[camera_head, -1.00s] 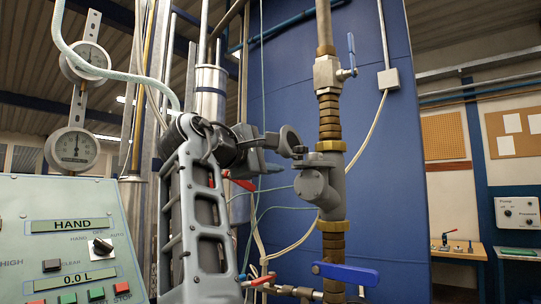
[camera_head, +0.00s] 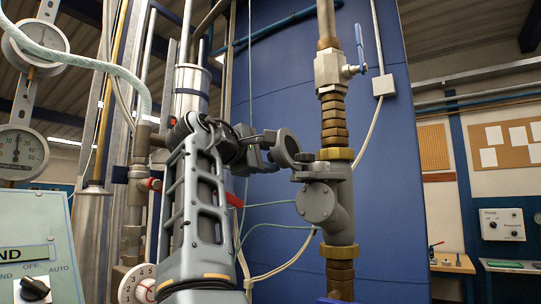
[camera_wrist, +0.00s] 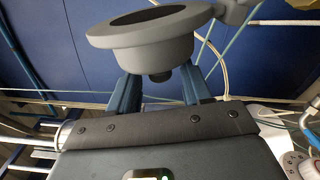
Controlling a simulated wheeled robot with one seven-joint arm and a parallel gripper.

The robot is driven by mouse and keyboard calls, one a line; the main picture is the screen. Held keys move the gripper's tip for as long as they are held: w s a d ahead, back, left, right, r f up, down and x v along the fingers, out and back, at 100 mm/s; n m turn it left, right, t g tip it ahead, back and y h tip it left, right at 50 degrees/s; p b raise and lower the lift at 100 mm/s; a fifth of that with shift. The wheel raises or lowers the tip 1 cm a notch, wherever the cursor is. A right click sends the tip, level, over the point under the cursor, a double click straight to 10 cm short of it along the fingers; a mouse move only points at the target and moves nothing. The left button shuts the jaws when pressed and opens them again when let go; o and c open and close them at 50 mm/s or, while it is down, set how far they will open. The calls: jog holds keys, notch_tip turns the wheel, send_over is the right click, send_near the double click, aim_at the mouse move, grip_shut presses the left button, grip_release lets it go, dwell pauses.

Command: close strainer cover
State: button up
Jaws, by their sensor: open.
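The strainer (camera_head: 322,204) is a grey body on the vertical brass-and-grey pipe, between two brass nuts. Its cover (camera_head: 287,148) is a grey round cup with a rim, swung out to the upper left of the body and joined to it by a short arm. The cover stands open. In the wrist view the cover (camera_wrist: 145,42) fills the top middle, with a small knob under it. My gripper (camera_wrist: 160,85) is open, its two blue fingers on either side of that knob, just below the rim. Whether they touch it cannot be told. In the head view my gripper (camera_head: 266,152) is left of the cover.
A blue-handled valve (camera_head: 330,68) is on the pipe above the strainer. Thin hoses run behind the strainer. A blue wall (camera_head: 395,200) lies behind the pipe.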

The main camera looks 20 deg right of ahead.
jog(key=shift+x, duration=0.9)
jog(key=shift+c, duration=0.3)
jog(key=shift+f, duration=0.1)
grip_shut()
